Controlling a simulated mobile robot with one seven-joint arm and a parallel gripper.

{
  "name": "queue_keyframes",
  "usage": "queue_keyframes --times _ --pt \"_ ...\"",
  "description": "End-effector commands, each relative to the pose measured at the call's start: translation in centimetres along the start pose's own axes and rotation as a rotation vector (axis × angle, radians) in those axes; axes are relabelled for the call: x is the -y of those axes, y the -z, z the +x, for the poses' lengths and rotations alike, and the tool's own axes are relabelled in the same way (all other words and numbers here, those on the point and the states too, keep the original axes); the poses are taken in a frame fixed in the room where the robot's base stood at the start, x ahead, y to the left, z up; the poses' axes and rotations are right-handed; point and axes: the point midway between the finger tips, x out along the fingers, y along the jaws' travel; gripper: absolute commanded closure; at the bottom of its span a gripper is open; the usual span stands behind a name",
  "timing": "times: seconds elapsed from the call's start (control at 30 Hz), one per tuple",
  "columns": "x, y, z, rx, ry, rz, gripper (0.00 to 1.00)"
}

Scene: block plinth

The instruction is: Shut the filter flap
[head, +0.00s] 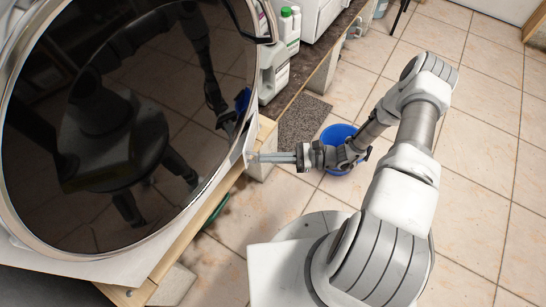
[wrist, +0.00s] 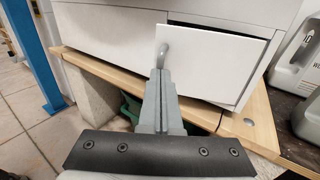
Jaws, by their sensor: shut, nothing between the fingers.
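The filter flap (wrist: 215,65) is a white panel low on the machine's front in the wrist view. It stands partly open, with a dark gap showing along its top and right. A small grey curved handle (wrist: 163,49) is near its left edge. My gripper (wrist: 160,75) is shut and empty, its fingertips just below the handle and close to the flap; I cannot tell whether they touch. In the head view my gripper (head: 254,157) reaches left to the machine's lower right edge, where the flap is seen nearly edge-on.
The machine's big round dark glass door (head: 120,120) fills the left of the head view. The machine stands on a wooden plinth (head: 205,210) on blocks. Bottles (head: 275,70) stand behind on a dark counter. A blue bucket (head: 335,135) is on the tiles beside my forearm. Floor at right is clear.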

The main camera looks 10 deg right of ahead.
Motion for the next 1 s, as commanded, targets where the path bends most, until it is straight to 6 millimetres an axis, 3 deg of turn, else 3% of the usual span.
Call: queue_keyframes --times 0.27,0.5,0.7,1.0 --pt "-0.2 -0.3 0.5 0.005 0.045 0.004 1.00" --pt "-0.6 -0.5 3.0 0.006 0.217 0.012 1.00" --pt "-0.5 -0.3 4.9 0.001 0.257 0.009 1.00" --pt "-0.5 -0.1 5.3 0.000 0.254 0.007 1.00"
